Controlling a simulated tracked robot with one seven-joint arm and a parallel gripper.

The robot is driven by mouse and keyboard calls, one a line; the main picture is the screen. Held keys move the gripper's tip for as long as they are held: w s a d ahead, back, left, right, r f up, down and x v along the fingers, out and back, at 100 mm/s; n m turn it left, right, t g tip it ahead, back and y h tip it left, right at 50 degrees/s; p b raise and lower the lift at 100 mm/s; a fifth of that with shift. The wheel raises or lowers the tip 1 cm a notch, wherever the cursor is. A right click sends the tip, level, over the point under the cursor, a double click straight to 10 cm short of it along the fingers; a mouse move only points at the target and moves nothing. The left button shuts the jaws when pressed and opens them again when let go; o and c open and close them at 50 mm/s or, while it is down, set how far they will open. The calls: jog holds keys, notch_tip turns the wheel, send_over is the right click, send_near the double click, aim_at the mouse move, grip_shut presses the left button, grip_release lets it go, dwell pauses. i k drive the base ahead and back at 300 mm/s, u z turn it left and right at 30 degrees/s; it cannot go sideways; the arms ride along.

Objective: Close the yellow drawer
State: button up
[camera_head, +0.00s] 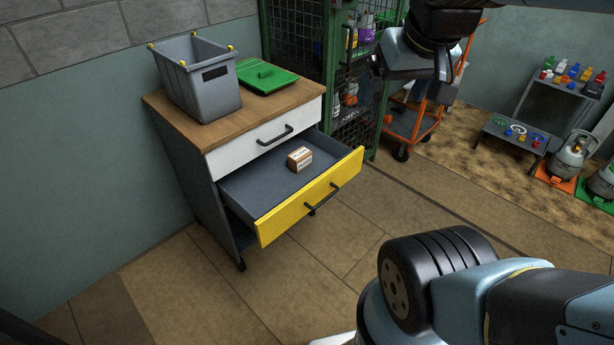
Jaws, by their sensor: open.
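The yellow drawer (312,207) is the lower drawer of a small cabinet with a wooden top. It is pulled well out, with its grey inside showing. A dark bar handle (322,199) is on its yellow front. A small brown box (300,159) with a white label lies inside, towards the back right. The white upper drawer (265,137) is shut. My gripper (411,92) hangs at the upper right, apart from the drawer, to the right of and above it in the picture. It is open, and I see nothing held; its fingertips are hard to make out against the background.
A grey bin (198,82) and a green lid (264,77) sit on the cabinet top. A green mesh cage (330,75) stands behind it, with an orange trolley (412,122) to the right. The floor (330,260) before the drawer is clear.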

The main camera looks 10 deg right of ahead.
aim_at(270, 198)
jog(key=u, duration=0.05)
jog(key=i, duration=1.4)
jog(key=z, duration=0.1)
jog(key=k, duration=2.2)
jog(key=u, duration=0.85)
jog(key=i, duration=1.45)
